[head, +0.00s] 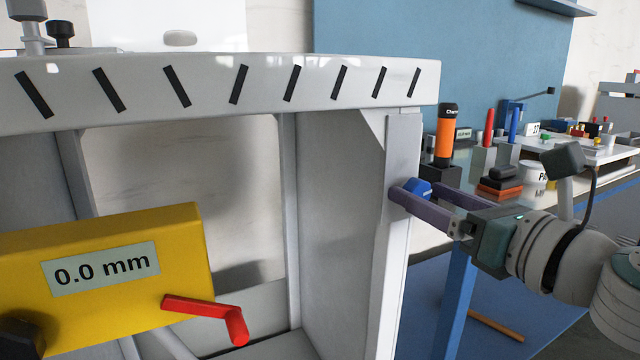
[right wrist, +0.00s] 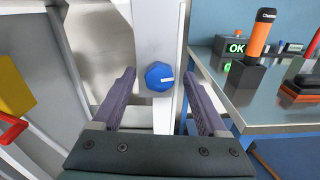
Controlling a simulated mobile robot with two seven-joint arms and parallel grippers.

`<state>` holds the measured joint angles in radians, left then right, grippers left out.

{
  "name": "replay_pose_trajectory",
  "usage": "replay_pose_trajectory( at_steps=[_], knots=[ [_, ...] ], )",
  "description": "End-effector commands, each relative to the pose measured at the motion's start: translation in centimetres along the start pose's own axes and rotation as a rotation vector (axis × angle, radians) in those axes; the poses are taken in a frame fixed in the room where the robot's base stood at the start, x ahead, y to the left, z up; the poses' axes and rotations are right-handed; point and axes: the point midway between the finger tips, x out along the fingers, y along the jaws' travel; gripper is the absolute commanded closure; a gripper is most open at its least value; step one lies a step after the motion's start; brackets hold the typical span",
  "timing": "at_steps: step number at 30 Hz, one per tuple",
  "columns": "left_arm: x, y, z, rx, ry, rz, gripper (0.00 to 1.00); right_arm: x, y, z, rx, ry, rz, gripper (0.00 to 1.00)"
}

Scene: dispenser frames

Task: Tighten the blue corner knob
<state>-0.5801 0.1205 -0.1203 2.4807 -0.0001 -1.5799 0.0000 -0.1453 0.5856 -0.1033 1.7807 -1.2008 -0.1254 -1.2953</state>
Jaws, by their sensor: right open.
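The blue corner knob (head: 419,188) sits on the right corner post (head: 403,150) of the white dispenser frame. In the right wrist view the knob (right wrist: 159,76) is a faceted blue cap with a white mark on its right side. My right gripper (head: 418,192) is open, with its purple fingers reaching toward the post on either side of the knob. In the right wrist view the fingers (right wrist: 160,90) stand to the left and right of the knob, with gaps on both sides. My left gripper is not in view.
A yellow box (head: 100,285) with a "0.0 mm" display and a red crank handle (head: 210,312) is at lower left. The frame's striped top beam (head: 210,88) runs above. At right, a bench holds an orange cylinder (head: 444,137), an OK display (right wrist: 236,48) and small tools.

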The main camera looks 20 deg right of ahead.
Motion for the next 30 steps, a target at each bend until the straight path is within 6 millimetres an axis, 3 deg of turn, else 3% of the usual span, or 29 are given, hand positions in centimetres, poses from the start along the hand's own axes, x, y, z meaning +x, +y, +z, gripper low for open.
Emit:
replay_pose_trajectory(
  at_steps=[12, 30],
  knots=[
    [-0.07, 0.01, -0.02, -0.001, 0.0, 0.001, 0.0, 0.77, 0.05, -0.03, 0.001, 0.001, 0.001, 0.24],
    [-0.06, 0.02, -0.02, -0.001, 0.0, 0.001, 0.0, 0.75, 0.04, -0.01, 0.001, 0.001, 0.001, 0.9]
  ],
)
